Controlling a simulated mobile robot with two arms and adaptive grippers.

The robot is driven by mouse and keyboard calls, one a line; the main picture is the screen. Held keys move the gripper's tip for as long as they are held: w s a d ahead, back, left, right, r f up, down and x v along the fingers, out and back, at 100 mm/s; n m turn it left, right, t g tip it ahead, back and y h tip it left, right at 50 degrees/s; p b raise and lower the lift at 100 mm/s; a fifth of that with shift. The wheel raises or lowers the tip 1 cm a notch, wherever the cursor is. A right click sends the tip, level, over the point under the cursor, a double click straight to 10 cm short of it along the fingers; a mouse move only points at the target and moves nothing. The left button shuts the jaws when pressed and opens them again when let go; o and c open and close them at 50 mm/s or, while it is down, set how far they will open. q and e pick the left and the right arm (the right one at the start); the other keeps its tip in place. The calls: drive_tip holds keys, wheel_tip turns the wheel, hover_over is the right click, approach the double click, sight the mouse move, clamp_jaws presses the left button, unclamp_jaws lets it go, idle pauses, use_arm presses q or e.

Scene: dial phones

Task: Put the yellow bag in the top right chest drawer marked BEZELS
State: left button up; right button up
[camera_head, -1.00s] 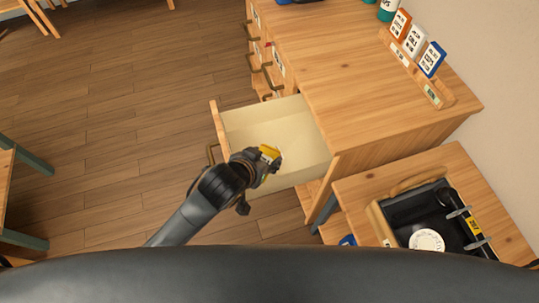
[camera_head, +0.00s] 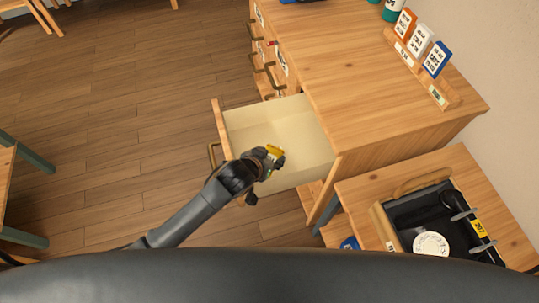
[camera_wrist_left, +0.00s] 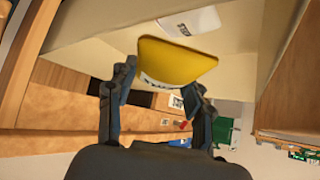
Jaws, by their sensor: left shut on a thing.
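The yellow bag (camera_head: 273,152) is held by my left gripper (camera_head: 270,161), over the open drawer. In the left wrist view the bag (camera_wrist_left: 177,62) sits between the two fingertips of the left gripper (camera_wrist_left: 158,84), with part of a dark-lettered label showing. The open drawer (camera_head: 300,121) is pulled out to the left from the chest (camera_head: 365,75). Its inside is pale and looks empty in the head view. A white labelled piece (camera_wrist_left: 190,21) shows beyond the bag in the wrist view. The drawer's own marking cannot be read. My right gripper is out of view.
Orange, white and blue cards (camera_head: 436,59) stand on the chest top. Several shut drawers with brass handles line the chest. Wooden floor lies open to the left.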

use_arm(q)
drive_tip(key=shift+f, duration=0.4)
drive_tip(key=o, duration=1.1)
drive_tip(key=shift+o, duration=0.2)
drive_tip(key=shift+r, duration=0.25)
drive_tip(key=p+v, duration=0.1)
drive_tip(key=v, duration=1.1)
drive_tip(key=shift+r+p, duration=0.2)
drive_tip(key=shift+p, duration=0.1)
